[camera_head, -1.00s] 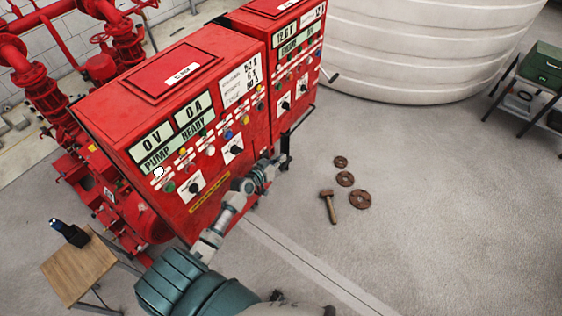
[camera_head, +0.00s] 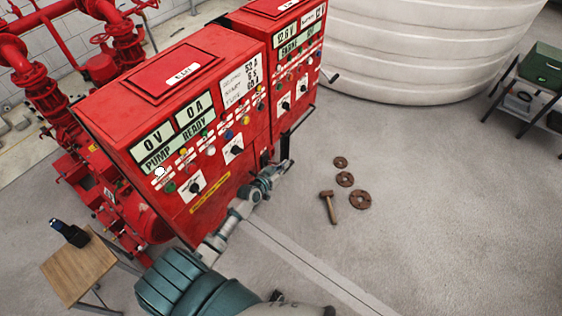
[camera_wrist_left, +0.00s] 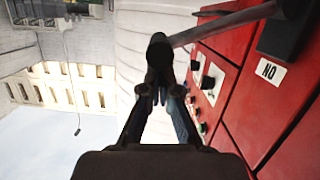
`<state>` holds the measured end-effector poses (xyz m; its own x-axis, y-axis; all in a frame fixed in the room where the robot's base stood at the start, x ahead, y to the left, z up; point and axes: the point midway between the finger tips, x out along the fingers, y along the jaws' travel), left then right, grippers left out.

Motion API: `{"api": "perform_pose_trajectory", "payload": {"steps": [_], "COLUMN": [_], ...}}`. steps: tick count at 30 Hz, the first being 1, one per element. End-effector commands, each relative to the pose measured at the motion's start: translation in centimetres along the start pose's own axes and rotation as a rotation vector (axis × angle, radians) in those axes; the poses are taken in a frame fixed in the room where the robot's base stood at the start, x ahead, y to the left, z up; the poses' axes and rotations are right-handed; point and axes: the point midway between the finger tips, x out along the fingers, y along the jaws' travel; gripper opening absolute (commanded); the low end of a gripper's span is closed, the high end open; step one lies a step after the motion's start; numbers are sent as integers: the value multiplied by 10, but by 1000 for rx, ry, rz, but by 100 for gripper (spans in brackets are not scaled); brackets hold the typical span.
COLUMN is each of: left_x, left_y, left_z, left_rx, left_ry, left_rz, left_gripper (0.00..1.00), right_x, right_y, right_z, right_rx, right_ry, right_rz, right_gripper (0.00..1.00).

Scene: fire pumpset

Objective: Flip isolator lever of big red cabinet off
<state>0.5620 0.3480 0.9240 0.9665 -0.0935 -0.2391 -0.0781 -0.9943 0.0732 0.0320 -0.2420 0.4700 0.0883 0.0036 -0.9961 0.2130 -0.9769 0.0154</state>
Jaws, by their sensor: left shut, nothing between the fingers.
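The big red cabinet (camera_head: 190,120) stands left of centre, its displays reading PUMP READY. My left gripper (camera_head: 287,164) is at the lower right of its front, shut and empty. In the left wrist view the gripper's closed fingers (camera_wrist_left: 160,92) point at the dark round end of the isolator lever (camera_wrist_left: 225,25). The lever's grey rod runs from a black mount at upper right. Whether the fingertips touch the lever end is unclear. A white label (camera_wrist_left: 271,71) beside the mount appears upside down. My right gripper is not seen.
A second red cabinet (camera_head: 290,70) adjoins behind right. A large white tank (camera_head: 420,50) stands beyond. A hammer (camera_head: 328,206) and rusty discs (camera_head: 345,179) lie on open floor at right. A small wooden table (camera_head: 80,268) is at lower left.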

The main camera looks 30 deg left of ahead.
Motion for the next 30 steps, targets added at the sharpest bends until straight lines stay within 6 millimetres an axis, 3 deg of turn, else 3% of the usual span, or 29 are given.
{"api": "perform_pose_trajectory", "payload": {"steps": [14,30], "left_x": [14,30], "left_y": [23,16], "left_z": [60,124], "left_rx": [420,879], "left_ry": [-6,-4], "left_rz": [-104,-219], "left_gripper": [0,0], "right_x": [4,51], "right_y": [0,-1], "right_z": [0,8], "right_rx": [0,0], "right_ry": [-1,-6], "right_rz": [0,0], "right_gripper": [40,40]}}
